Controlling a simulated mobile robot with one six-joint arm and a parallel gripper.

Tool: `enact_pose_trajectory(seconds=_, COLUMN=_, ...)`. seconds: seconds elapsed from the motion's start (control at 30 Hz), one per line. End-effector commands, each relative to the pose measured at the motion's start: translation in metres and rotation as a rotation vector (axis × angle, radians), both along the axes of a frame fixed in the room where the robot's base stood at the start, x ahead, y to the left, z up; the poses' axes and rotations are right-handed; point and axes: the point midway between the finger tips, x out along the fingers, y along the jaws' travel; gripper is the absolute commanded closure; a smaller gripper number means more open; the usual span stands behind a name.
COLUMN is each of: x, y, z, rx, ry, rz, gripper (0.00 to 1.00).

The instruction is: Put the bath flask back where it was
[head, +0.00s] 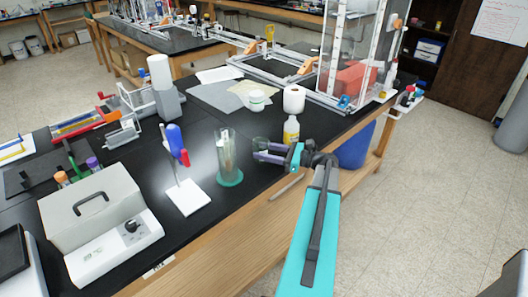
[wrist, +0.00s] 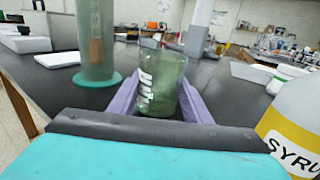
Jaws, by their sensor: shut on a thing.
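The bath flask appears to be the clear, greenish glass vessel with white markings (wrist: 160,75) between my fingers in the wrist view. My gripper (wrist: 158,98) is shut on it, one purple finger on each side, and it looks upright. In the head view my gripper (head: 261,152) is over the front edge area of the black bench, and the glass (head: 260,142) shows faintly at its fingertips. I cannot tell whether its base touches the bench. A grey box with a handle, dial and sloped lid (head: 92,207), possibly the bath, stands at the front left.
A tall glass cylinder on a green base (head: 226,155) stands just left of my gripper. A yellow-labelled syrup bottle (head: 291,131) is close on the right, also large in the wrist view (wrist: 295,125). A white stand (head: 185,195) is farther left. Bare black bench (head: 205,135) lies behind the cylinder.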

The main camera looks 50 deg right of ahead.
Motion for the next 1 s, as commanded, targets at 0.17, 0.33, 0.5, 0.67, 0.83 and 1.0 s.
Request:
enact_pose_trajectory(seconds=0.17, x=0.0, y=0.001, z=-0.005, rx=0.0, ry=0.004, rz=0.001, gripper=0.83)
enact_pose_trajectory(seconds=0.33, x=0.0, y=0.001, z=-0.01, rx=0.001, ry=0.007, rz=0.002, gripper=0.83)
enact_pose_trajectory(seconds=0.5, x=0.0, y=0.002, z=-0.014, rx=0.003, ry=0.009, rz=0.003, gripper=0.83)
enact_pose_trajectory(seconds=0.67, x=0.0, y=0.002, z=-0.017, rx=0.004, ry=0.01, rz=0.003, gripper=0.83)
enact_pose_trajectory(seconds=0.83, x=0.0, y=0.002, z=-0.017, rx=0.004, ry=0.01, rz=0.004, gripper=0.83)
enact_pose_trajectory(seconds=1.0, x=0.0, y=0.003, z=-0.017, rx=0.004, ry=0.01, rz=0.004, gripper=0.51)
